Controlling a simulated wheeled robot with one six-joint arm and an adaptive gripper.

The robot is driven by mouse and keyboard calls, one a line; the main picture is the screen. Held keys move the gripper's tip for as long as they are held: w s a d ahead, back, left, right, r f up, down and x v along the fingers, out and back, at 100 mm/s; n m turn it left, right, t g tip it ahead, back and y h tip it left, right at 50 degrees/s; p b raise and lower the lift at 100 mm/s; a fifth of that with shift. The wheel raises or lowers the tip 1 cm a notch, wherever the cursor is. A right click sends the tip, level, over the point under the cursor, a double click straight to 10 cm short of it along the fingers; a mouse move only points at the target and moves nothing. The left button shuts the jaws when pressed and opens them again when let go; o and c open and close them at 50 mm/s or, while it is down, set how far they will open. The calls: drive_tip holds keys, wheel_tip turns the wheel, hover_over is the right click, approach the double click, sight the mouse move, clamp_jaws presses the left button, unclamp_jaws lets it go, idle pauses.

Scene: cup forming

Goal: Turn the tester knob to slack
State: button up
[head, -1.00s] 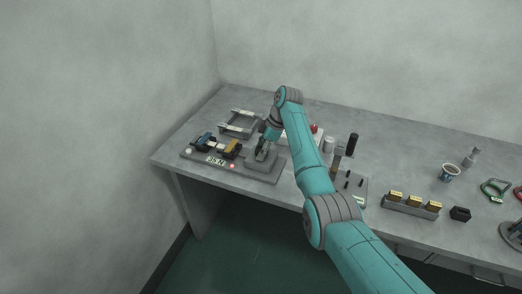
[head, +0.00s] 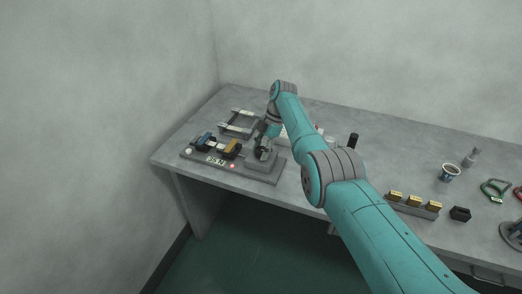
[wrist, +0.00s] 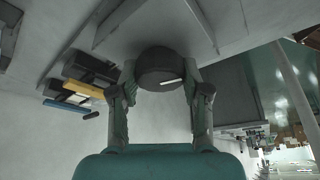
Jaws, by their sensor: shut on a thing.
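The tester (head: 262,178) is a grey plate at the left front of the table. It carries a display (head: 215,161) that seems to read 35 N, a lit red lamp (head: 233,166) and a clamp with blue and yellow parts (head: 231,149). My gripper (wrist: 162,88) is shut on the knob, one finger on each side. In the head view my gripper (head: 264,152) hides most of the knob.
A grey frame (head: 238,123) lies behind the tester. A black upright handle (head: 353,140) stands right of my forearm. A rack with several gold blocks (head: 414,206), a black block (head: 460,214) and a cup (head: 450,172) stand further right.

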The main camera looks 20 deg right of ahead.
sight(261, 149)
drive_tip(key=shift+n, duration=0.3)
idle(0.5)
drive_tip(key=o, duration=1.1)
drive_tip(key=shift+o, duration=0.2)
drive_tip(key=shift+r, duration=0.1)
wheel_tip(261, 149, up, 10)
drive_tip(key=shift+f, duration=0.1)
